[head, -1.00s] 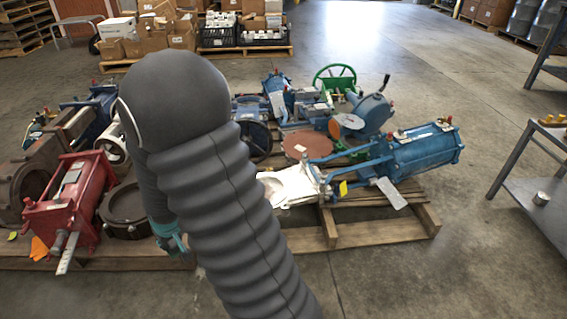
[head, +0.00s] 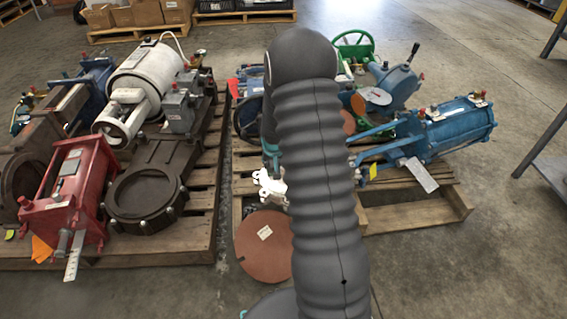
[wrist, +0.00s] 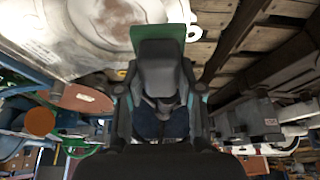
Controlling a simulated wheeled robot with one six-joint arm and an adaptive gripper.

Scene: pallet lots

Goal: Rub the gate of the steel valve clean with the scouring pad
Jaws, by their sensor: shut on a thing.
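In the wrist view my gripper (wrist: 159,88) is shut on the dark block behind the green scouring pad (wrist: 148,32). The pad's green face edge overlaps the pale metal of the steel valve (wrist: 75,30), which fills the upper left. I cannot tell whether pad and metal touch. Faint brownish streaks show on the pale metal. In the head view my arm hides most of the valve; a pale lug of it (head: 268,187) shows left of the arm, and its blue cylinder (head: 448,128) lies to the right. The gripper is mostly hidden behind my arm there.
A brown disc (head: 264,247) lies at the front, left of my arm. The left pallet (head: 190,247) holds a red actuator (head: 70,195) and a dark round valve (head: 146,195). A green handwheel (head: 352,45) stands behind.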

